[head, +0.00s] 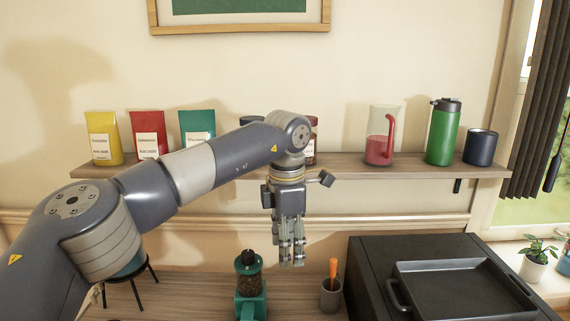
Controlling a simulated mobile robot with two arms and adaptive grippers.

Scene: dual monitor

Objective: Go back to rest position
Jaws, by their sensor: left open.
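My left gripper (290,250) hangs fingers down near the middle of the head view, at the end of my left arm, which comes in from the left. It is open, with nothing visible between its fingers. It is in front of the shelf and above the counter, between the green grinder and the cup with the orange handle in the picture. My right gripper is not in view.
A wall shelf (370,170) holds several bags, a red-based jug (380,148), a green bottle (442,135) and a dark cup (481,148). Below are a green grinder (250,290), a small cup (331,296) with an orange handle, and a black tray (460,290) on a dark box.

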